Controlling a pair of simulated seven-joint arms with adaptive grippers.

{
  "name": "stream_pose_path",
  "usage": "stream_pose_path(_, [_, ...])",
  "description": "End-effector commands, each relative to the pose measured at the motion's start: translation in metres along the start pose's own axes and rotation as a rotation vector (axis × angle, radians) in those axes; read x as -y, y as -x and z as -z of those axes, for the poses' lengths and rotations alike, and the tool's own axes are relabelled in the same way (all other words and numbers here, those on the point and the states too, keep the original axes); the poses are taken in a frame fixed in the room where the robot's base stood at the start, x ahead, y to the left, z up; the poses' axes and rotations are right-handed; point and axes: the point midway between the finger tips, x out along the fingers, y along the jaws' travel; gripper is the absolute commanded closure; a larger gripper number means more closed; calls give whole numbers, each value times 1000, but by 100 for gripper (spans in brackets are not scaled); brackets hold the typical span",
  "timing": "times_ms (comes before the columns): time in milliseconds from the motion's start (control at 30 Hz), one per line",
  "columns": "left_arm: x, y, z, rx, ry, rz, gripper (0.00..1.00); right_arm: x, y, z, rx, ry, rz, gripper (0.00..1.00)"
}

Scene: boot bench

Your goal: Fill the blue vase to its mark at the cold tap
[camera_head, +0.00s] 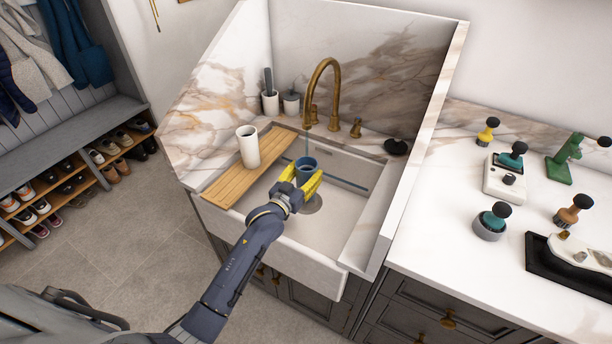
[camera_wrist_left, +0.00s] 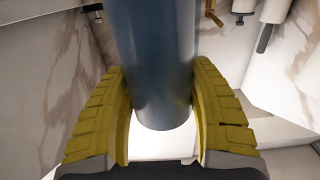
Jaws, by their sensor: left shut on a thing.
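The blue vase (camera_head: 306,165) is held upright over the white sink (camera_head: 268,226), its mouth below the spout of the brass tap (camera_head: 325,68). A faint thin line shows between spout and vase; I cannot tell surely whether it is water. My left gripper (camera_head: 305,184) has its yellow fingers shut on the vase. In the left wrist view the vase's smooth blue side (camera_wrist_left: 155,65) fills the space between the fingers (camera_wrist_left: 163,100). The vase's mark and the water level inside cannot be made out. A brass handle (camera_head: 356,128) stands right of the spout. My right gripper is out of view.
A wooden board (camera_head: 236,180) lies across the sink's left side, with a white cup (camera_head: 248,147) on it. A brush holder (camera_head: 270,101) and dispenser (camera_head: 291,103) stand behind. A black stopper (camera_head: 396,146) sits at the right rim. Marble side walls enclose the sink.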

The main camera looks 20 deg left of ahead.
Motion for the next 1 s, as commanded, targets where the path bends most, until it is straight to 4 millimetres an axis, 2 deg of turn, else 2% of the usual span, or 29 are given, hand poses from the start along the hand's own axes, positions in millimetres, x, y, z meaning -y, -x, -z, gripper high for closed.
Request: stream_pose_path(1000, [45, -83, 1, -1, 0, -1, 91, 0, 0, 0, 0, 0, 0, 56])
